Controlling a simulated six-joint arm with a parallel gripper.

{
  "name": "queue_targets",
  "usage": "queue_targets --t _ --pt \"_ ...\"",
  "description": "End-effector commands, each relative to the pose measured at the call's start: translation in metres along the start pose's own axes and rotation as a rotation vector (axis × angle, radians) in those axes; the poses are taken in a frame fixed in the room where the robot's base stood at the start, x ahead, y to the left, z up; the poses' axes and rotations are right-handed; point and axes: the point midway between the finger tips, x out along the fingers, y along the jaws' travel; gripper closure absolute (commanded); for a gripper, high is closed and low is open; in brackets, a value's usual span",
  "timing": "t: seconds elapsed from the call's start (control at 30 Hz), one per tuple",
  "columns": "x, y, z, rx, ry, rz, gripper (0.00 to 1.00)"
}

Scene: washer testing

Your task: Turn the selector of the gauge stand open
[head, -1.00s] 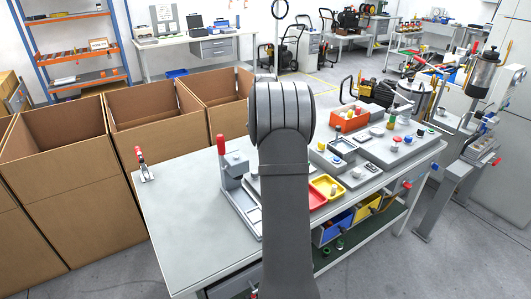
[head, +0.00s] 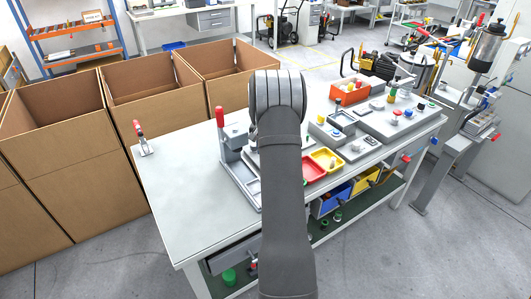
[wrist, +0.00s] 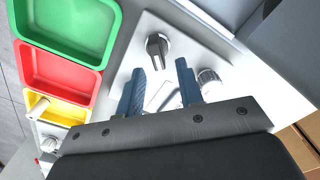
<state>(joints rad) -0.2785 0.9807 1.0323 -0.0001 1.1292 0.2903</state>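In the wrist view a dark grey selector knob (wrist: 157,46) stands on a pale plate (wrist: 190,52), which I take to be part of the gauge stand. My gripper (wrist: 160,66) has two blue fingers, spread apart with a clear gap. The fingertips point toward the knob, which lies just beyond them and appears untouched. A pale, flat part shows between the fingers, partly hidden. A ribbed round knob (wrist: 208,80) is just right of the right finger. In the head view my arm hides the gripper and the selector.
Green (wrist: 75,22), red (wrist: 58,72) and yellow (wrist: 50,106) trays lie left of the plate. In the head view a red-handled clamp (head: 221,130) stands left of my arm. The workbench (head: 185,215) is clear at its left front.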

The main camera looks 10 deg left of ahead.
Motion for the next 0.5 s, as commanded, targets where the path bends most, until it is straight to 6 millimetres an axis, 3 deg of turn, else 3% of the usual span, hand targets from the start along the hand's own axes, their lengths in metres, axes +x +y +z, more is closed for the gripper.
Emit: queue_targets --t 0.2,0.5 --pt "0.018 0.0 0.0 0.0 0.0 0.0 0.66" --pt "0.019 0.0 0.0 0.0 0.001 0.0 0.68"
